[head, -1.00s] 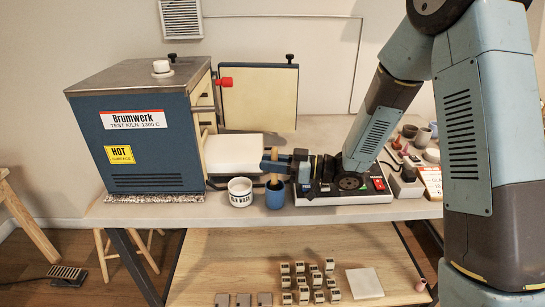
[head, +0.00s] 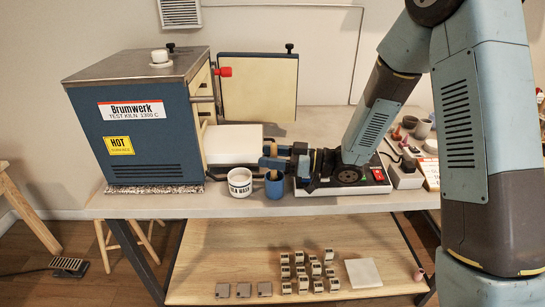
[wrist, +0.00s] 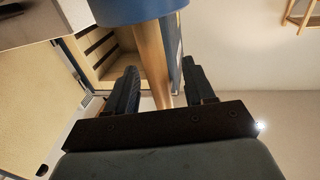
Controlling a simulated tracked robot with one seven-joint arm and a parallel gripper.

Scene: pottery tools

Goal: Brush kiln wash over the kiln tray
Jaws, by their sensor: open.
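The kiln tray (head: 228,148), a pale slab, juts out of the open kiln to the right. In front of it stand the white kiln wash pot (head: 240,183) and, just to its right, a blue cup (head: 275,187). A wooden brush handle (wrist: 152,60) sticks up from the cup; its bristles are hidden inside. My gripper (head: 268,157) is open and level above the cup. In the wrist view my fingers (wrist: 160,90) stand on both sides of the handle, with gaps beside it. The pot's contents do not show clearly.
The blue kiln (head: 145,135) with a "HOT" label stands left, its door (head: 258,85) open behind the tray. A white-and-black device (head: 345,185) lies under my forearm. Small pots (head: 420,130) stand right. The lower shelf holds several small blocks and a white tile (head: 363,273).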

